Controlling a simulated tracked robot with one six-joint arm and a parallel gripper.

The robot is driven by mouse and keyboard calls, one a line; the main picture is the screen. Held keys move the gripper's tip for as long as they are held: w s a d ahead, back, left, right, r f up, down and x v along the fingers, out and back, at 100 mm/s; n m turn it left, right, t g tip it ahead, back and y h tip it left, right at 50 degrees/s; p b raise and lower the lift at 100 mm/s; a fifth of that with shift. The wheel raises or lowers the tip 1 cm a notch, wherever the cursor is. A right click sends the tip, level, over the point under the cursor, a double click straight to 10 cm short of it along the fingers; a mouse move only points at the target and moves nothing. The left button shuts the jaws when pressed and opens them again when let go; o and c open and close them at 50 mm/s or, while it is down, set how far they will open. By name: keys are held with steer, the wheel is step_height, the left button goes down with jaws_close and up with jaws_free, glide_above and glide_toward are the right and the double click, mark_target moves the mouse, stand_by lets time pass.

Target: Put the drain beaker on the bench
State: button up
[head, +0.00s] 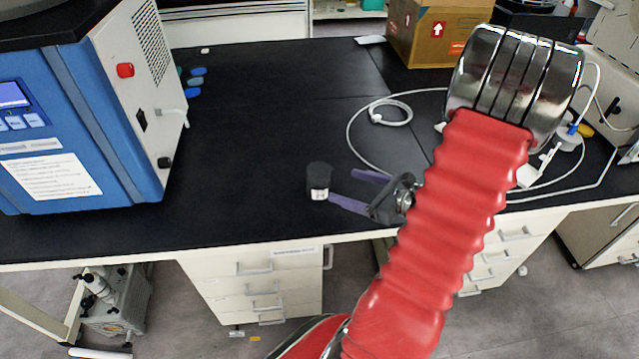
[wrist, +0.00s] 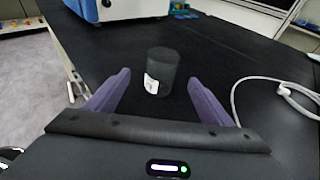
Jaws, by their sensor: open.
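The drain beaker is, as far as I can tell, the small dark cylinder with a white label (head: 319,178). It stands upright on the black bench (head: 260,130), near the front edge. It also shows in the wrist view (wrist: 161,70), ahead of and between the two purple fingers. My gripper (head: 347,189) is open and empty just right of the beaker, low over the bench. The fingertips are close to the beaker; I cannot tell if they touch it. Nothing hides the beaker in the head view.
A blue and white freeze dryer (head: 135,110) stands at the left, with a red knob and a drain fitting on its side. A white cable (head: 350,140) loops behind my gripper. A cardboard box (head: 432,35) is at the back right. The middle of the bench is clear.

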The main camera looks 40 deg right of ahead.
mark_target(327, 180)
steer(key=x, duration=0.6)
steer(key=shift+w, duration=0.1)
steer(key=shift+d+x, duration=0.15)
steer(key=shift+x, duration=1.1)
steer(key=shift+d+x, duration=0.1)
steer(key=shift+x, duration=1.2)
steer(key=c, duration=1.3)
steer(key=shift+o, duration=0.2)
step_height(327, 180, up, 10)
